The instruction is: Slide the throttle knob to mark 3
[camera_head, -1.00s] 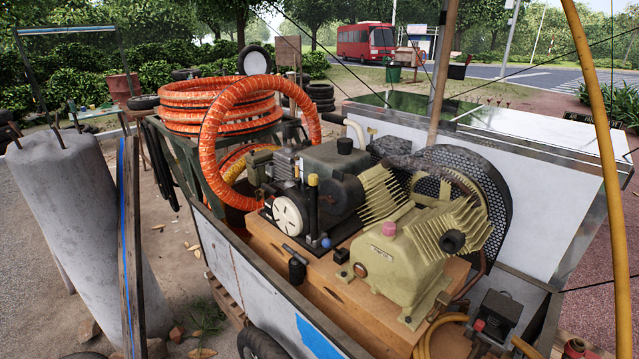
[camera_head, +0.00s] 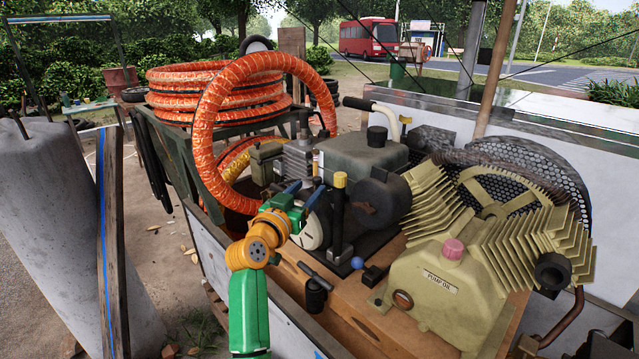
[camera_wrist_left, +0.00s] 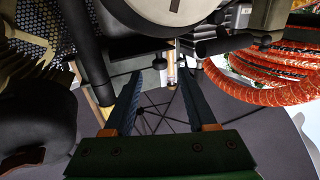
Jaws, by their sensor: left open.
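My left gripper (camera_head: 303,191) is in front of the engine (camera_head: 345,155), its dark blue fingers apart, near the white round starter disc (camera_head: 314,232). In the left wrist view the open fingers (camera_wrist_left: 157,85) show with nothing clearly held between them. A small grey-capped part (camera_wrist_left: 160,63) and a pale rod show beyond the fingertips. I cannot tell for sure which part is the throttle knob, and its marks cannot be read. A yellow-capped black post (camera_head: 340,182) stands just right of the gripper. My right gripper is not in view.
The tan pump (camera_head: 445,280) with a pink cap fills the right of the wooden bed. Orange hose coils (camera_head: 215,95) rise behind and left of the gripper. A black T-handle (camera_head: 316,285) and a blue ball (camera_head: 357,263) sit in front of the engine.

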